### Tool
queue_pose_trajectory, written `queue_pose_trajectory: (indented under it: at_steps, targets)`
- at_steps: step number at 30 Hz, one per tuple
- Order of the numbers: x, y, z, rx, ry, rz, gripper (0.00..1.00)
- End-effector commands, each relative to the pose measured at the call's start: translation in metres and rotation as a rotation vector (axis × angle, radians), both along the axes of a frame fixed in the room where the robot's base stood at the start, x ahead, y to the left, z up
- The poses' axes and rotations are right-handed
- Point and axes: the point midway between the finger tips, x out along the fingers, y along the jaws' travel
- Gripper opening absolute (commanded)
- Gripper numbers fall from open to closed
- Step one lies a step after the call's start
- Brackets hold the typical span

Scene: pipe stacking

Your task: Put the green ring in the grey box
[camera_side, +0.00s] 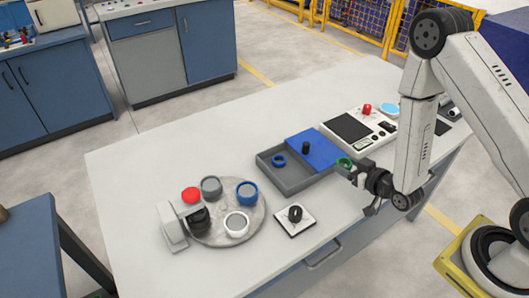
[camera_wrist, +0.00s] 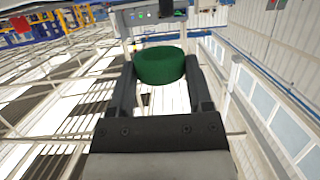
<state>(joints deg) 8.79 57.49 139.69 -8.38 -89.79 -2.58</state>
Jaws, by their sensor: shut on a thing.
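My gripper (camera_side: 348,168) is shut on the green ring (camera_side: 343,162), to the right of the grey box and its lid. In the wrist view the green ring (camera_wrist: 160,64) sits between the two dark fingers of my gripper (camera_wrist: 161,78). The grey box (camera_side: 292,186) stands on the table, left of my gripper. Its blue lid (camera_side: 322,155), with a black knob, covers the back right part, and the front left part is open. A blue ring (camera_side: 279,160) shows in the open part of the box.
A round grey plate (camera_side: 217,237) at the left bears a grey ring (camera_side: 211,187), a blue ring (camera_side: 247,193) and a white ring (camera_side: 237,224). A red button (camera_side: 191,195) is beside it. A black knob on a white plate (camera_side: 295,219) stands near the front edge. A panel (camera_side: 352,128) lies behind.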

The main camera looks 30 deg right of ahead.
Motion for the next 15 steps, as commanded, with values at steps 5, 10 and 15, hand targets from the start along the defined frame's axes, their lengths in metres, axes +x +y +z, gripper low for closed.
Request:
queue_pose_trajectory:
  at_steps: [5, 10, 15]
  targets:
    - [0.003, 0.001, 0.004, -0.003, -0.002, 0.001, 0.1]
    - [0.011, 0.002, 0.016, -0.008, -0.004, 0.004, 0.1]
    - [0.024, 0.006, 0.035, -0.015, -0.006, 0.005, 0.1]
